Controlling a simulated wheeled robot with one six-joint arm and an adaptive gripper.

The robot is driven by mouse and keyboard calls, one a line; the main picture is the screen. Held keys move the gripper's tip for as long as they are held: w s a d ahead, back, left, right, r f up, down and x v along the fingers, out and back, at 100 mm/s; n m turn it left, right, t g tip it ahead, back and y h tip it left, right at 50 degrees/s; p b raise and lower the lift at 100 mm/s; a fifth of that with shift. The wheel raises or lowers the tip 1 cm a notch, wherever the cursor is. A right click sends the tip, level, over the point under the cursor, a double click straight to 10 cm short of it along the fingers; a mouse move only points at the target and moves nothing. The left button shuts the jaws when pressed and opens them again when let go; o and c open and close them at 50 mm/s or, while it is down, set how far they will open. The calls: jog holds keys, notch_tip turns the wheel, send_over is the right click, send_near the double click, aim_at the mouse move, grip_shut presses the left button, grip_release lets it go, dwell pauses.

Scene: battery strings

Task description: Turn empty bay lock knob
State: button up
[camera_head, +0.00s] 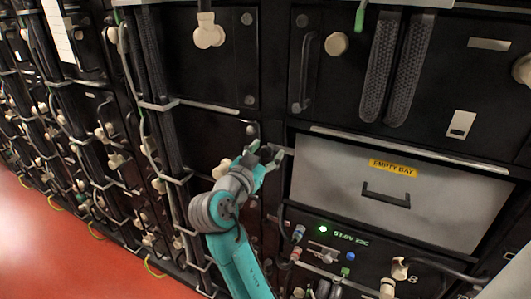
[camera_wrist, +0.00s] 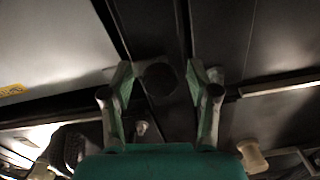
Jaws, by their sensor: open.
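The empty bay (camera_head: 340,190) is a grey panel with a yellow "EMPTY BAY" label (camera_head: 393,167) and a dark handle, right of my gripper (camera_head: 268,157) in the head view. The panel's grey face also shows at upper left in the wrist view (camera_wrist: 50,45). A dark round knob (camera_wrist: 160,78) sits on the dark post beside the panel. In the wrist view my gripper (camera_wrist: 163,88) is open, with one finger on each side of the knob. I cannot tell whether the fingers touch it. The knob cannot be made out in the head view.
A small metal bolt (camera_wrist: 141,128) is near the knob. Below the bay is a panel with a green readout (camera_head: 350,238), connectors and cables. Thick cables (camera_head: 165,120) run down the racks on the left. The red floor (camera_head: 70,255) is open at lower left.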

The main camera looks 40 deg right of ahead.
grip_shut()
jog(key=shift+n, duration=0.3)
jog(key=n, duration=0.3)
jog(key=shift+n, duration=0.4)
jog(key=n, duration=0.4)
jog(key=shift+n, duration=0.3)
jog(key=n, duration=0.8)
jog(key=shift+n, duration=0.6)
